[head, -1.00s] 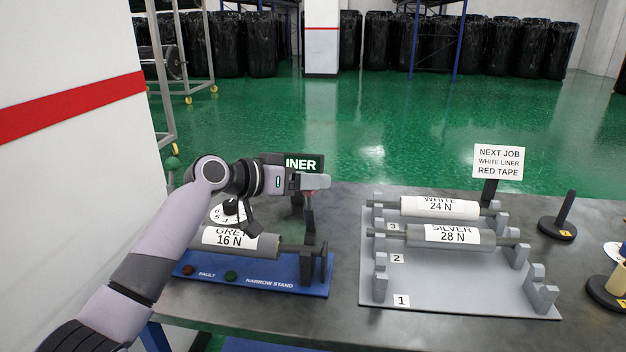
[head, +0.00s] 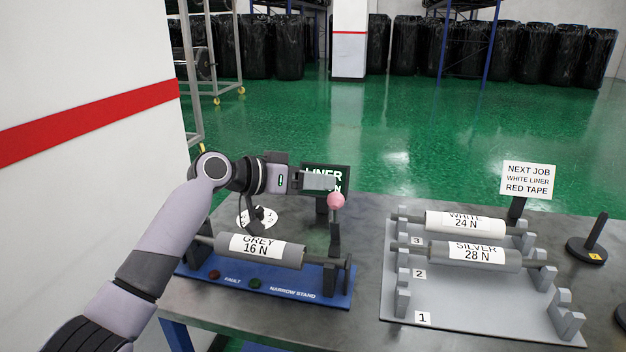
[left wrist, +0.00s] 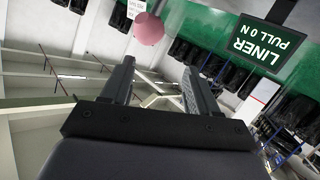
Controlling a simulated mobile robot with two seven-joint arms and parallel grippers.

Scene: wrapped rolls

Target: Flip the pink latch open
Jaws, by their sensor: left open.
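The pink latch knob (head: 336,200) is a round ball at the top of a dark upright lever (head: 334,238) at the right end of the blue narrow stand (head: 318,298). My left gripper (head: 328,183) is open and empty, just above and left of the knob in the head view. In the left wrist view the knob (left wrist: 149,29) appears beyond the open fingers (left wrist: 158,80), not between them. Whether a finger touches it I cannot tell. A grey roll (head: 262,250) marked 16 N lies on the stand. My right gripper is not in view.
A dark liner sign (head: 340,172) stands behind the gripper and also shows in the left wrist view (left wrist: 262,45). A grey rack (head: 460,310) with white (head: 465,222) and silver (head: 474,254) rolls stands to the right. A white wall (head: 80,190) is at left.

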